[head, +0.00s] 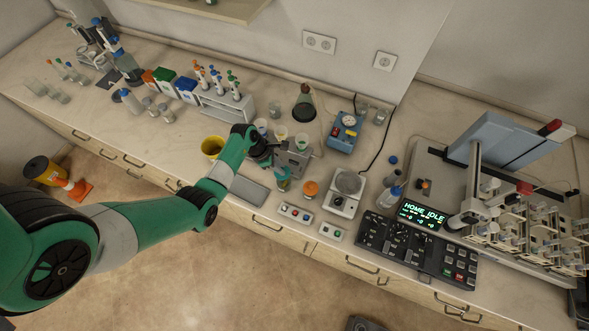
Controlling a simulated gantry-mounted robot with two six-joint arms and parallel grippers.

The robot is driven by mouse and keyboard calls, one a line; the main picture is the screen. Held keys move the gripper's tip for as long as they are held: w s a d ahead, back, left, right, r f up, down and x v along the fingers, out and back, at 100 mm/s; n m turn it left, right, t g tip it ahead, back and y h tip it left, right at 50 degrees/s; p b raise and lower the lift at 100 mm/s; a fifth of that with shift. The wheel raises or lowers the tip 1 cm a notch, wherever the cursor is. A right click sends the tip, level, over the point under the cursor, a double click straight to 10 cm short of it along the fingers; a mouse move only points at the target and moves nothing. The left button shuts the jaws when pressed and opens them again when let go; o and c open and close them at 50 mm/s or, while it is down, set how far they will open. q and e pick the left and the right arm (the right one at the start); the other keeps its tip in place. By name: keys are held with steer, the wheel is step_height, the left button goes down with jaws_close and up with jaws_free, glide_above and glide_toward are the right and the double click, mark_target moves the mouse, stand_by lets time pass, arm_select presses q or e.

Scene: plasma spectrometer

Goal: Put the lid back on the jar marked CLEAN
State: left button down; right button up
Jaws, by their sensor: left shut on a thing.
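My left gripper (265,157) is over the worktop, in front of a row of small light cups. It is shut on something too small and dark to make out. A small jar with a blue-green top (283,178) stands just to the right and in front of the gripper. A jar with an orange top (310,189) stands further right. I cannot read any marking on either jar, so I cannot tell which one is CLEAN. I cannot make out a loose lid. My right gripper is not in view.
A grey metal stand (293,160) is close to the right of the gripper. A yellow container (212,146) is to its left, and a flat grey plate (250,194) lies in front. A balance (347,190) and a button box (295,213) stand on the right.

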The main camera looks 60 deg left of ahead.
arm_select(q)
steer(key=shift+f+b, duration=2.4)
steer(key=shift+b, duration=0.3)
steer(key=shift+f+b, duration=0.55)
steer(key=shift+f, duration=0.3)
steer(key=shift+r+p, duration=0.1)
steer(key=shift+p, duration=0.35)
steer(key=shift+f, duration=0.2)
steer(key=shift+d, duration=0.1)
steer(key=c, duration=0.7)
jaws_free()
steer(key=shift+o, duration=0.3)
